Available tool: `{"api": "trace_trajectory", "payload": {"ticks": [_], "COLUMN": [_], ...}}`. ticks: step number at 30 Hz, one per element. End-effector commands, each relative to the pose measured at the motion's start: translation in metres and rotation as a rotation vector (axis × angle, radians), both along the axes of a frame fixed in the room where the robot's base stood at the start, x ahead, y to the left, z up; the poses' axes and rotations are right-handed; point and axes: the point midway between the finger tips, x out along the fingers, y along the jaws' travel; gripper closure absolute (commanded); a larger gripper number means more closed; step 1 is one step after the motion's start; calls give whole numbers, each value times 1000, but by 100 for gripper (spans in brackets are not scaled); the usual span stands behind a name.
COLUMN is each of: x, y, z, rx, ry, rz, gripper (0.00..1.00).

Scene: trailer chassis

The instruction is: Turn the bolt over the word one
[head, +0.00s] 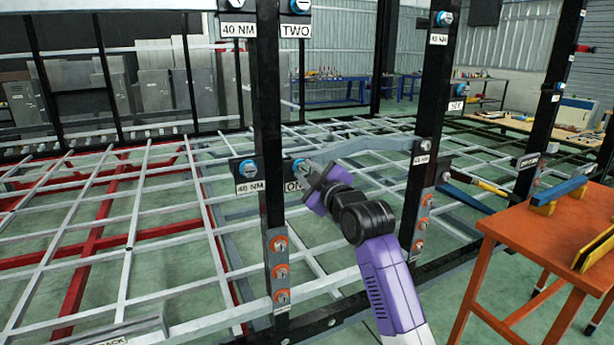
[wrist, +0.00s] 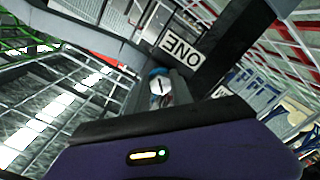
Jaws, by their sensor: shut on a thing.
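The bolt over the word one (head: 299,165) is a blue bolt on a black upright post, just above a white label (head: 294,185) that my gripper partly covers. In the wrist view the bolt (wrist: 157,72) has a blue rim and a pale face with a dark mark, beside the label reading ONE (wrist: 182,48), which appears upside down. My gripper (head: 309,170) reaches the bolt from the right, and its fingers are shut on it. In the wrist view the gripper's fingertips (wrist: 160,92) flank the bolt. The exact contact on the bolt's far side is hidden.
The TWO bolt (head: 300,6) is above. Orange-washered bolts (head: 280,271) line the post below. An orange table (head: 535,230) with a blue bar stands at right.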

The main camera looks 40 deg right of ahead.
Motion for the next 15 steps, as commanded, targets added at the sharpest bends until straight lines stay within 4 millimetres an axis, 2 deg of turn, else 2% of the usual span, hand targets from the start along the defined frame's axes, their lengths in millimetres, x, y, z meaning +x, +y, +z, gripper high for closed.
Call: {"api": "trace_trajectory", "payload": {"ticks": [15], "x": [0], "y": [-1], "z": [0], "rx": [-67], "ry": [20], "rz": [-1], "gripper": [100]}}
